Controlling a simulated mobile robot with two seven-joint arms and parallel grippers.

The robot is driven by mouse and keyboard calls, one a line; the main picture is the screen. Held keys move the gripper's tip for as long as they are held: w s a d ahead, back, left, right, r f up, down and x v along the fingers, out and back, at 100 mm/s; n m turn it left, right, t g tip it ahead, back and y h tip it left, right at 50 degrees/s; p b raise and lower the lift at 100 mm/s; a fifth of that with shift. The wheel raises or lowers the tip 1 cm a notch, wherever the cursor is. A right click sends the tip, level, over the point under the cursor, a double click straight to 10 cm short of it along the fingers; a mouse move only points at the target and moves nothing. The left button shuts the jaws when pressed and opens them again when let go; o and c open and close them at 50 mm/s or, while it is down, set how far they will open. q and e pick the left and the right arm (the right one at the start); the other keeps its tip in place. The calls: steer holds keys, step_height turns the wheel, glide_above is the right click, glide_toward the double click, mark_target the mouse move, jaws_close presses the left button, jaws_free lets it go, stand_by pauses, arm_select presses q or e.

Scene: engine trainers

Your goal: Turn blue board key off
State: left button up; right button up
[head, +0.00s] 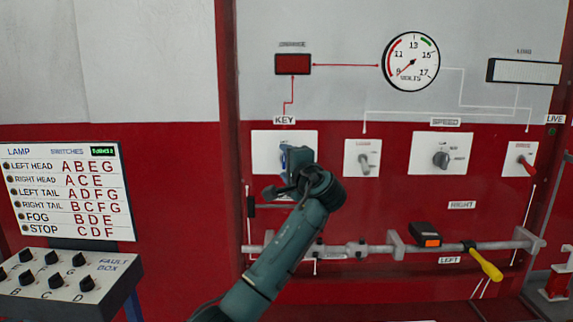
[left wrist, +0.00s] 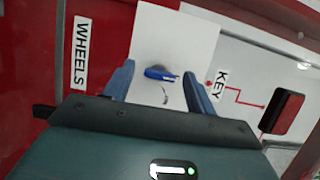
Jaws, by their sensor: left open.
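The blue key (left wrist: 160,73) sits in a white switch plate (left wrist: 185,35) beside the KEY label, seen in the left wrist view. My left gripper (left wrist: 160,85) is open, with one finger on each side of the key and a visible gap to both. In the head view the plate (head: 307,140) is on the red panel under the KEY label, and my left gripper (head: 288,165) covers most of it. Only a bit of blue shows there, and the key's exact angle is hidden. My right gripper is not in view.
Other panel controls stand to the right: a toggle switch (head: 366,160), a speed knob (head: 441,158) and a red switch (head: 526,164). A grey rail (head: 380,250) with a yellow-handled lever (head: 484,262) runs below. A fault box (head: 60,285) stands at the lower left.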

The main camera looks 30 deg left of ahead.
arm_select(q)
steer(key=b+v, duration=0.2)
steer(key=v, duration=1.1)
steer(key=w+d+f+m+t+h, duration=0.1)
steer(key=d+f+m+h, duration=0.15)
steer(key=f, duration=0.55)
steer(key=d+f+m+t+h, duration=0.1)
steer(key=f+h, duration=0.2)
steer(key=f, duration=0.5)
steer(key=s+d+f+h+p, duration=0.1)
steer(key=s+d+f+h, duration=0.25)
steer(key=f, duration=0.45)
steer(key=s+d+f+h+p, duration=0.1)
steer(key=s+d+f+h, duration=0.2)
steer(key=f, duration=0.5)
steer(key=s+d+f+n+h, duration=0.1)
steer(key=s+f+n+h, duration=0.1)
steer(key=s, duration=0.5)
steer(key=s+d+f+n+g+h, duration=0.1)
steer(key=s+d+f+n+h, duration=0.1)
steer(key=s+f, duration=0.3)
steer(key=s+d+f+n+g+h, duration=0.1)
steer(key=s+d+f+n+h, duration=0.1)
steer(key=s, duration=0.8)
steer(key=shift+f+n+p, duration=0.4)
steer(key=shift+f+n, duration=0.35)
steer(key=shift+f, duration=0.15)
